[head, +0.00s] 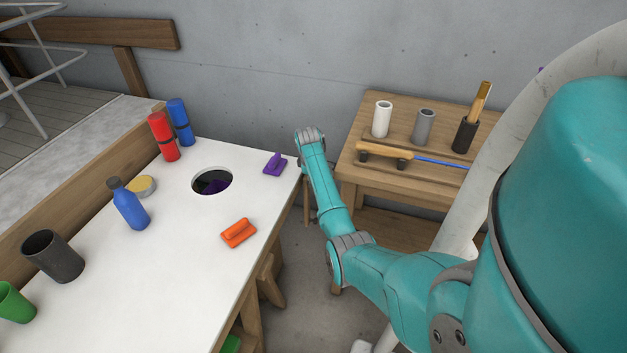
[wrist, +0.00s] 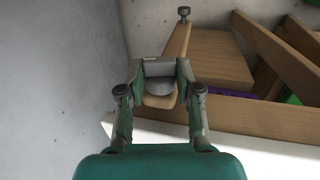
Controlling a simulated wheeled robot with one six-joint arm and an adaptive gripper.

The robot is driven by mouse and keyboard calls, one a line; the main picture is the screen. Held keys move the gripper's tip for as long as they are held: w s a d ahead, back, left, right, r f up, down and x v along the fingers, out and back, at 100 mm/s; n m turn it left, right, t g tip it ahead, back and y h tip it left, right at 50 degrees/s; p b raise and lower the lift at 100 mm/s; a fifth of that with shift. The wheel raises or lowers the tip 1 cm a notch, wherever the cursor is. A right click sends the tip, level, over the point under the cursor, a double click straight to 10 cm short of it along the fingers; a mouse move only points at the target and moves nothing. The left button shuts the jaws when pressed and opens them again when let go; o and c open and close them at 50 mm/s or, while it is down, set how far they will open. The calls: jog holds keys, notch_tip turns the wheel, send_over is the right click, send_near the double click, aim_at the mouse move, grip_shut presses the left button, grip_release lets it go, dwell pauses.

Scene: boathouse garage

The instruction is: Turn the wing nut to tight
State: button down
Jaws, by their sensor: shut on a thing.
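In the wrist view my gripper (wrist: 160,80) has its two fingers on either side of a grey piece, which I take to be the wing nut (wrist: 159,68). The fingertips touch its sides. A round grey hub (wrist: 160,88) shows just below it, against a wooden strip (wrist: 173,50). The strip slants up to a dark knob (wrist: 183,12) at its far end. No tightness mark is visible.
The white table (head: 150,285) holds a purple piece (head: 275,163), an orange piece (head: 239,233), bottles and cups, and has a round hole. A wooden stand (head: 360,180) with holders is right of my arm. Wooden beams (wrist: 270,45) lie right of the gripper; a concrete wall (wrist: 50,80) is left.

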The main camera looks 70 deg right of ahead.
dwell(0.3)
jog(key=c, duration=0.8)
grip_release()
jog(key=shift+a+f, duration=0.1)
